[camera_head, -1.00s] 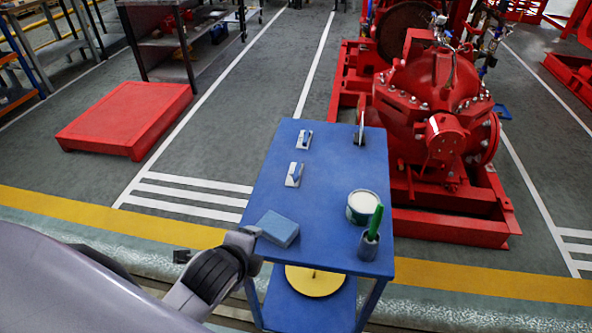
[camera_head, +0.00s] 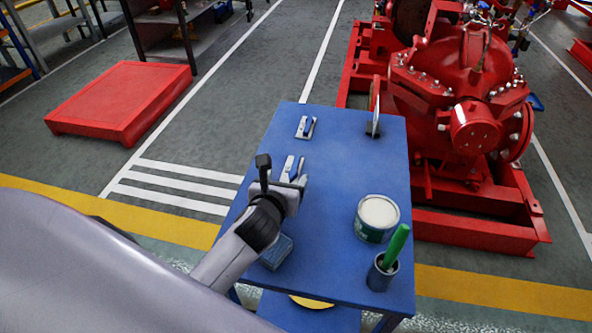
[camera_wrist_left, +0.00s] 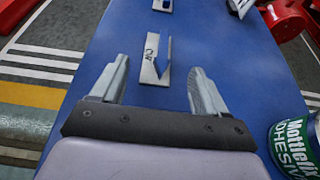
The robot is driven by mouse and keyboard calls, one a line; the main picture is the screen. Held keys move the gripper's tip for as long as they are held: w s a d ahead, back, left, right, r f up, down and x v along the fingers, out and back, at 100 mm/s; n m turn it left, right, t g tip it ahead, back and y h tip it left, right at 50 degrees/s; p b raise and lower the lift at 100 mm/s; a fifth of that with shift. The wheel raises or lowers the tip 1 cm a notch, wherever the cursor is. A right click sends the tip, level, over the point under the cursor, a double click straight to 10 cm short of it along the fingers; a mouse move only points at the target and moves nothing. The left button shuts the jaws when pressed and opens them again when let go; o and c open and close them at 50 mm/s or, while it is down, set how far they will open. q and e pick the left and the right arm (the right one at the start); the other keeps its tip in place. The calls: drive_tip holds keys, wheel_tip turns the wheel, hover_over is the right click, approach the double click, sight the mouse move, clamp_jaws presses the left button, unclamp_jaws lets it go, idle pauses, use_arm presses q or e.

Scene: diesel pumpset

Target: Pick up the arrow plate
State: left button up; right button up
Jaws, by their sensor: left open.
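A small white plate with a blue raised piece and dark lettering (camera_wrist_left: 150,68) lies on the blue table top; it also shows in the head view (camera_head: 289,165). A second, similar plate (camera_head: 306,127) lies farther back and is cut off at the top of the left wrist view (camera_wrist_left: 162,5). I cannot tell for certain which is the arrow plate. My left gripper (camera_head: 281,174) is over the table, open and empty. In the left wrist view its fingers (camera_wrist_left: 160,78) stand either side of the nearer plate, with gaps on both sides. My right gripper is out of view.
The blue table (camera_head: 335,245) also carries a tin of adhesive (camera_head: 376,220), a cup (camera_head: 382,273) with a green-handled tool, and a blue block (camera_head: 277,252) partly under my arm. An upright plate (camera_head: 375,112) stands at the back right. The red pump (camera_head: 460,100) is behind.

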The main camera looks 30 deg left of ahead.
sight(291, 168)
use_arm(q)
drive_tip(key=shift+x, duration=0.95)
drive_tip(key=x, duration=0.1)
drive_tip(key=b+x, duration=0.1)
drive_tip(key=x, duration=0.2)
drive_tip(key=shift+w+a+r+b, duration=0.1)
drive_tip(key=shift+a+r+b, duration=0.05)
drive_tip(key=shift+r+b, duration=0.15)
drive_tip(key=shift+w+a+f, duration=0.15)
drive_tip(key=shift+w+f, duration=0.05)
drive_tip(key=shift+w, duration=0.35)
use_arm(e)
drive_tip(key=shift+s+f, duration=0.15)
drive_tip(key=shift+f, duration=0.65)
use_arm(q)
drive_tip(key=shift+c, duration=0.3)
drive_tip(key=c, duration=1.1)
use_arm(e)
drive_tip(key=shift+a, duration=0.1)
use_arm(q)
drive_tip(key=shift+r, duration=0.1)
